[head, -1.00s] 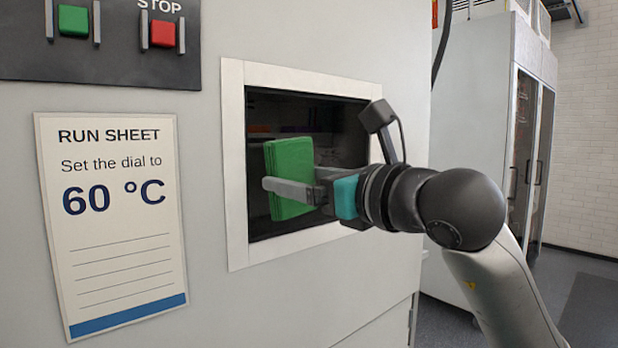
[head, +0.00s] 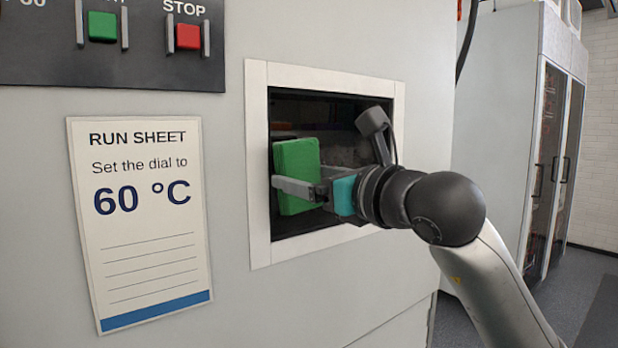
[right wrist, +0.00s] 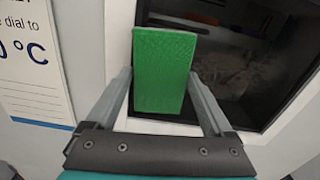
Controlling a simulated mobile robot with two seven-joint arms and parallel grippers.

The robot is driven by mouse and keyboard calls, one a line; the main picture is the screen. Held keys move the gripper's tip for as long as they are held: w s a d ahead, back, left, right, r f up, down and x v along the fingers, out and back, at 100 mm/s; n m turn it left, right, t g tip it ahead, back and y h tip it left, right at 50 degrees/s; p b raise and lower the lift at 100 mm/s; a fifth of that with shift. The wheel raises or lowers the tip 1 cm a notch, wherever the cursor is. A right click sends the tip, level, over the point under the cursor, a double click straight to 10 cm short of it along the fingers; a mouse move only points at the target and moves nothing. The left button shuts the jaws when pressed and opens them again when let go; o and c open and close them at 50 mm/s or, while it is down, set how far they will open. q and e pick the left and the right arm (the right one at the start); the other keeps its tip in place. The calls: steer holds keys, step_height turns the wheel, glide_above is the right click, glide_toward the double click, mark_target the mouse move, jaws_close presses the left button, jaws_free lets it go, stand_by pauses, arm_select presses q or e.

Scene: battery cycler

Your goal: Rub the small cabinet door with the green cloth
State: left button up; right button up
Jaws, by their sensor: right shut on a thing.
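The green cloth (head: 297,165) is a folded, upright pad in front of the dark pane at its left side. My right gripper (head: 300,188) is shut on it; in the right wrist view the cloth (right wrist: 163,75) stands between the two fingers. The small cabinet door (head: 257,215) shows as a white frame around a dark pane; the right wrist view shows its pane (right wrist: 245,60) behind the cloth. I cannot tell whether the cloth touches the pane. The far finger is mostly hidden in the head view. My left gripper is not in view.
A run sheet (head: 140,230) reading 60 °C is on the cabinet wall left of the door. A dark panel (head: 140,60) with a green button (head: 102,27) and a red STOP button (head: 188,37) is above it. A tall glass-fronted cabinet (head: 510,140) stands at the right.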

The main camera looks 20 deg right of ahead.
mark_target(321, 174)
steer(key=shift+x, duration=0.8)
steer(key=shift+d, duration=0.1)
steer(key=shift+w+d+b, duration=0.2)
steer(key=shift+d+b, duration=0.05)
steer(key=shift+d, duration=0.5)
steer(key=shift+w+d+b, duration=0.25)
steer(key=shift+d, duration=0.5)
steer(key=shift+w+d, duration=0.65)
steer(key=shift+d, duration=0.95)
steer(key=shift+w+d, duration=0.7)
steer(key=shift+d, duration=0.95)
steer(key=shift+w+d, duration=0.65)
steer(key=shift+d, duration=0.95)
steer(key=d, duration=0.2)
steer(key=w+d+p, duration=0.1)
steer(key=d, duration=0.1)
steer(key=w+d+p, duration=0.1)
steer(key=d, duration=0.1)
steer(key=shift+w+d+r, duration=0.1)
steer(key=shift+d+r, duration=0.05)
steer(key=shift+d, duration=0.1)
